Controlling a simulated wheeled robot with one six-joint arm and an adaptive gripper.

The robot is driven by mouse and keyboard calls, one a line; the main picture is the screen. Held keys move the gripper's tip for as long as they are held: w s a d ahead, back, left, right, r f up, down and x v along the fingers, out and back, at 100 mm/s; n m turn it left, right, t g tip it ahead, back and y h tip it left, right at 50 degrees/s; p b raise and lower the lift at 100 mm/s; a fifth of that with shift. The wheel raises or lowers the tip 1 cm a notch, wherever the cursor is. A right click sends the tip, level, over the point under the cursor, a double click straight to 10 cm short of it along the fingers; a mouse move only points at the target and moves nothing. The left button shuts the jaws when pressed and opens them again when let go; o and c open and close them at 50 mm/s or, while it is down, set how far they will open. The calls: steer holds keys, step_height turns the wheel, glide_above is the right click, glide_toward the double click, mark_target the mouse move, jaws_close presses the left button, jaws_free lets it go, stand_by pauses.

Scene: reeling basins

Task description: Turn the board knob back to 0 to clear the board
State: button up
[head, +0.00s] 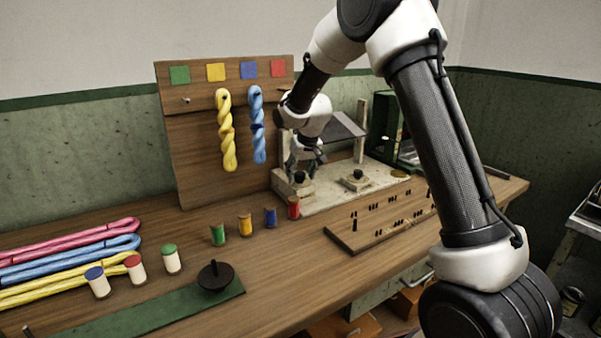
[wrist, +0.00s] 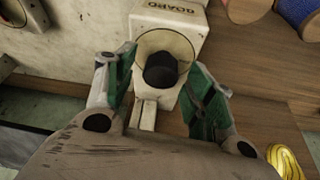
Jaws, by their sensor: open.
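The board knob (wrist: 161,72) is a black round knob inside a pale ring on a cream block lettered "BOARD", upside down in the wrist view. In the head view the knob (head: 299,177) is at the left front of the pale stand, just below my gripper (head: 304,160). In the wrist view my gripper (wrist: 163,88) is open, with one green-padded finger on each side of the knob. There is a gap between each finger and the knob. I cannot read the knob's setting or see a 0 mark.
A second black knob (head: 357,175) stands to the right on the same pale stand (head: 335,197). An upright wooden board (head: 190,150) with yellow and blue skeins is close on the left. Several thread spools, including a red one (head: 293,208), stand in front. A flat wooden panel (head: 350,238) lies front right.

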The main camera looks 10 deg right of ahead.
steer(key=c, duration=1)
steer(key=shift+n, duration=0.4)
steer(key=n+y, duration=0.1)
steer(key=n, duration=0.1)
steer(key=n+y, duration=0.1)
steer(key=n, duration=0.2)
steer(key=shift+w+d+g, duration=0.1)
steer(key=shift+d+g, duration=0.05)
steer(key=shift+g, duration=0.25)
steer(key=shift+n+g+y, duration=0.35)
steer(key=shift+n, duration=0.85)
steer(key=shift+n+g+y, duration=0.35)
steer(key=shift+n, duration=0.85)
steer(key=o, duration=1)
